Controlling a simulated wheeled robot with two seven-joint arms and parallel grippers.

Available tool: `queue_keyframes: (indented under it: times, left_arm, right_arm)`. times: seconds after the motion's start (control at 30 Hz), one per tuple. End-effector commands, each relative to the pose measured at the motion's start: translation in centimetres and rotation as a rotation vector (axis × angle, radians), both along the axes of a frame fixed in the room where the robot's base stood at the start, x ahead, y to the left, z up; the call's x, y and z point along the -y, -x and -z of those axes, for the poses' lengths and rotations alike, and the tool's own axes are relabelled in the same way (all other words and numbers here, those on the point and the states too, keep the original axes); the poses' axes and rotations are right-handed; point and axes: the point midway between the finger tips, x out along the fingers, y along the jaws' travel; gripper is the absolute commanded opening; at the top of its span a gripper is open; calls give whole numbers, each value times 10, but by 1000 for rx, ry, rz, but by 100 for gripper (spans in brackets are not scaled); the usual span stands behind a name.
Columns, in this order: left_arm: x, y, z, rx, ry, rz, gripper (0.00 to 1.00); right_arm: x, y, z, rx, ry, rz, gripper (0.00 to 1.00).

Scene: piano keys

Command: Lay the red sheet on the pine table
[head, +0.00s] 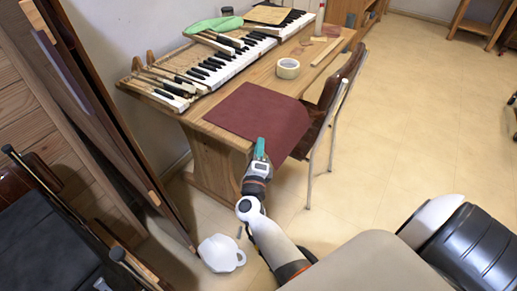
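The red sheet (258,112) is dark red and lies over the near right end of the pine table (213,139). Its far part looks flat on the top; its near right part reaches past the table edge, beside a chair. My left gripper is not in view.
A piano keyboard (225,66) runs along the back of the table, with loose keys and a green cloth (213,26). A tape roll (288,68) lies just behind the sheet. A chair (335,97) stands at the table's right side. The floor (410,120) to the right is clear.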

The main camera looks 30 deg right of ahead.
Motion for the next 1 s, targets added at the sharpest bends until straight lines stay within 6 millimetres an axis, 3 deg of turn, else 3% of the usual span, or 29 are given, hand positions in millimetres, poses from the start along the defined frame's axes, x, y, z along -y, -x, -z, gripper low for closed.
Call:
queue_keyframes:
  times: [0.47, 1.0]
  left_arm:
    - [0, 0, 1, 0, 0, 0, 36]
    - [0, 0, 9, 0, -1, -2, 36]
  right_arm:
    - [-3, 1, 5, -9, -5, -8, 29]
    - [-47, 56, 14, -2, -1, -2, 29]
